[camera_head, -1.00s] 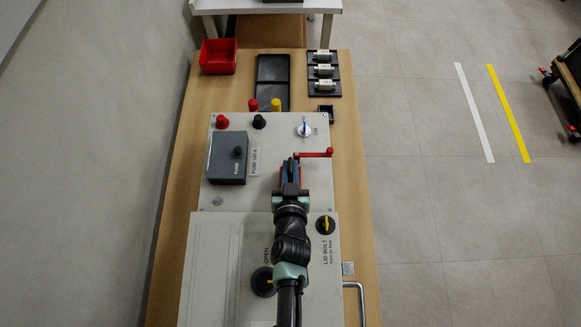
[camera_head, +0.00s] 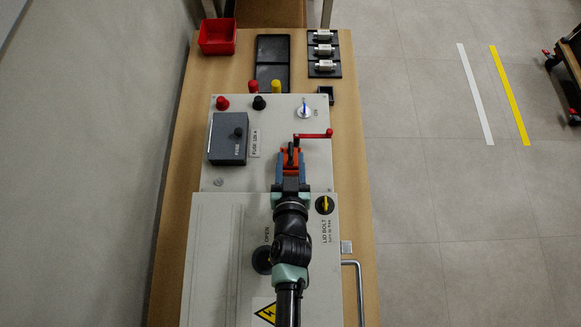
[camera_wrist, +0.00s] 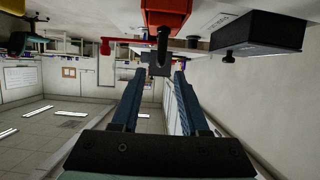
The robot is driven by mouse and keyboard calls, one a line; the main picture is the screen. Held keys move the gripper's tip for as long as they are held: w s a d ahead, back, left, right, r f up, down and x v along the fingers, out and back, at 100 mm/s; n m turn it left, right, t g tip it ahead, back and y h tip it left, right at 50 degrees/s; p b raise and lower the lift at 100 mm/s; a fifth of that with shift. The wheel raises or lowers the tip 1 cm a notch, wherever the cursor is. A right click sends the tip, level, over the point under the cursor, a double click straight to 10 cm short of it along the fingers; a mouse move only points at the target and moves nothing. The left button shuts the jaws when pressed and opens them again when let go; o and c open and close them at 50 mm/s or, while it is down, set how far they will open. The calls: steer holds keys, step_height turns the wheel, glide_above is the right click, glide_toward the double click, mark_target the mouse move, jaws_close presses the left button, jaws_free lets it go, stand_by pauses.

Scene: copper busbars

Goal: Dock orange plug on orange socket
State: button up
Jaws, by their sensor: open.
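One orange block (camera_head: 295,158) shows on the grey panel, just ahead of my gripper in the head view, with a dark upright piece at it. In the wrist view the orange block (camera_wrist: 167,14) is at the top, with a black rod hanging in front of it. I cannot tell plug from socket, nor whether they are joined. My gripper (camera_head: 290,168) is open. In the wrist view its two blue fingers (camera_wrist: 160,76) stand apart with nothing clearly gripped between them; a dark grey block (camera_wrist: 158,62) shows around the tips.
A red lever (camera_head: 315,135) reaches right beside the orange block. A grey fuse box (camera_head: 227,138) stands left, with red and black knobs behind it. A blue-and-white switch (camera_head: 305,109) is behind. The red bin (camera_head: 217,37), black tray (camera_head: 272,60) and fuse rack (camera_head: 323,52) lie farther back.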

steer(key=v, duration=0.7)
steer(key=shift+s+r+b, duration=0.2)
steer(key=shift+s+b, duration=0.1)
steer(key=w+r+t, duration=0.2)
steer(key=w+r, duration=0.3)
steer(key=r, duration=0.5)
steer(key=w+r+n+t+y, duration=0.15)
steer(key=w+r, duration=0.35)
steer(key=r, duration=0.5)
steer(key=w+r+t+h, duration=0.1)
steer(key=w+r+t, duration=0.3)
steer(key=r, duration=0.6)
step_height(320, 180, up, 17)
steer(key=t, duration=0.2)
steer(key=s+r+t, duration=0.2)
steer(key=s+r, duration=0.3)
steer(key=r, duration=0.5)
steer(key=s+r+m+t, duration=0.1)
steer(key=s+r, duration=0.4)
steer(key=r, duration=0.5)
steer(key=shift+r+t, duration=0.25)
steer(key=shift+t, duration=0.4)
steer(key=shift+m, duration=0.25)
